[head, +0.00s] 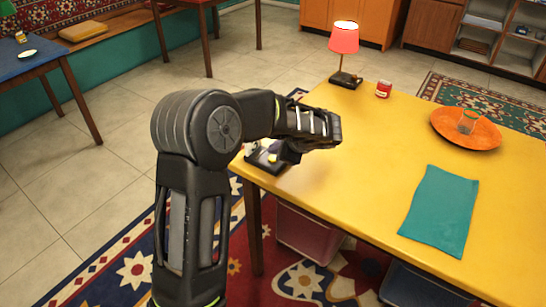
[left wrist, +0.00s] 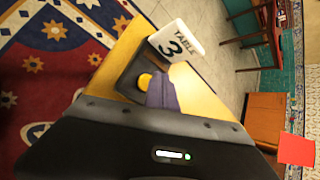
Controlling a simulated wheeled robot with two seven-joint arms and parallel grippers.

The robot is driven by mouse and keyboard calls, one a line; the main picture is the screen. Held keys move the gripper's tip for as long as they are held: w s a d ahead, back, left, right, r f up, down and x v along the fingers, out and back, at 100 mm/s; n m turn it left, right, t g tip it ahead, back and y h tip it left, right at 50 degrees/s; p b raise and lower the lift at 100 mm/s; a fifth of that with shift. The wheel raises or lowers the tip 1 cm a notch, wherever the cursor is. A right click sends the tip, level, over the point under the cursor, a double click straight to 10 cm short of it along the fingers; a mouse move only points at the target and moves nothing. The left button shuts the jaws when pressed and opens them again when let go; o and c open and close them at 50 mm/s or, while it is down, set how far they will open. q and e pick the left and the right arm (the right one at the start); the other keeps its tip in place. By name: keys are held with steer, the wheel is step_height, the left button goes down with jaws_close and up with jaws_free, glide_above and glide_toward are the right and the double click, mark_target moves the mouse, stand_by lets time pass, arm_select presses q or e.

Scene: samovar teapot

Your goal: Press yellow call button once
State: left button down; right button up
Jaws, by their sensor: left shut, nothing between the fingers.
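The yellow call button (head: 272,157) sits on a dark base (head: 262,163) at the near left corner of the yellow table. In the left wrist view the round button (left wrist: 144,80) shows on its dark plate (left wrist: 128,80), beside a white card reading TABLE 3 (left wrist: 176,41). My left gripper (head: 287,152) is over that corner, its closed fingers (left wrist: 161,88) empty and pointing down beside the button. In the wrist view the fingers overlap the button's right edge. I cannot tell whether they touch it. My right gripper is not in view.
The yellow table (head: 350,160) holds a red-shaded lamp (head: 344,38), a red jar (head: 383,89), an orange plate (head: 445,125) with a glass (head: 467,122) on it, and a teal cloth (head: 440,210). The table's middle is clear. Bins stand beneath it.

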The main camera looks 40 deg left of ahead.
arm_select(q)
steer(key=shift+r+p, duration=1.8)
steer(key=shift+r, duration=0.75)
steer(key=shift+f, duration=0.1)
